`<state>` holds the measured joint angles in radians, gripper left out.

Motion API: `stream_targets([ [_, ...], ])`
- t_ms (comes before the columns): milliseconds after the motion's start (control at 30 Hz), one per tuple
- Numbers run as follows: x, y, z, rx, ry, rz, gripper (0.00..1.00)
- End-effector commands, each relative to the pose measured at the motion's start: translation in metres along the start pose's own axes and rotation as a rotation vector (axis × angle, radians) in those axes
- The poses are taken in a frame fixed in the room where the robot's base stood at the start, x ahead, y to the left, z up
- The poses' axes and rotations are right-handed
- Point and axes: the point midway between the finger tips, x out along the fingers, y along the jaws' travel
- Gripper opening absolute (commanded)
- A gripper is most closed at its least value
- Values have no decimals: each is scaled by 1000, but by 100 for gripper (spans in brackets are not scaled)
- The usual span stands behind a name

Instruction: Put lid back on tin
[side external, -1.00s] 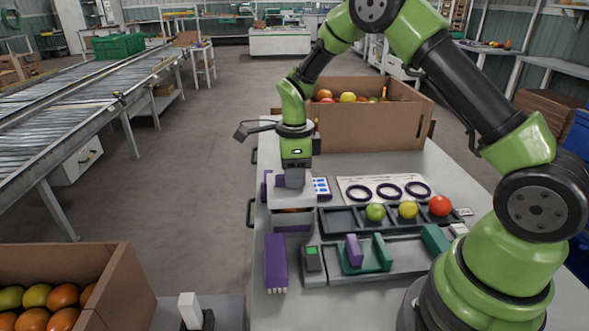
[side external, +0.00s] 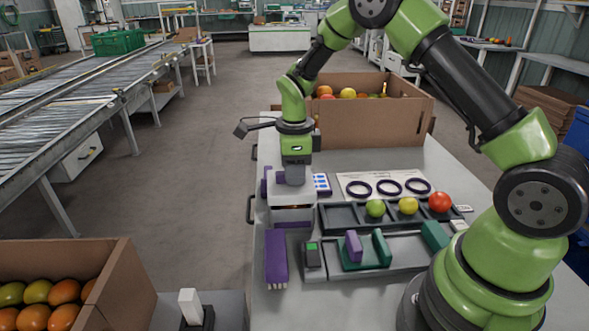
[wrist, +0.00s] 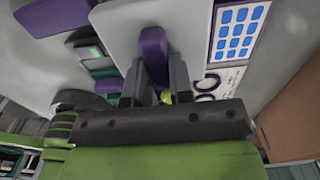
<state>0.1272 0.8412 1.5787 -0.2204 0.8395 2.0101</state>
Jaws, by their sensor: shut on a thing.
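My gripper (side external: 295,178) points down and is shut on the purple knob (wrist: 154,50) of a pale lid (side external: 291,198). In the wrist view the knob stands between the two grey fingers, with the pale lid (wrist: 120,28) spreading around it. The tin (side external: 293,223), with purple showing low on its front, stands on the bench directly below the lid. The tin's inside is mostly hidden, and the lid's far edge cannot be judged.
A purple block (side external: 276,257) lies in front of the tin. To the right are a dark tray (side external: 341,215) with several tomatoes, a grey tray (side external: 398,258) with green and purple pieces, and a sheet with three rings (side external: 388,188). A cardboard box (side external: 365,121) stands behind.

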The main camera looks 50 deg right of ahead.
Motion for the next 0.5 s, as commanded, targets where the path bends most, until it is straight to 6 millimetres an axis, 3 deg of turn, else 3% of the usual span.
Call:
stream_targets([
  [500, 6, 0, 0, 0, 0, 0, 0],
])
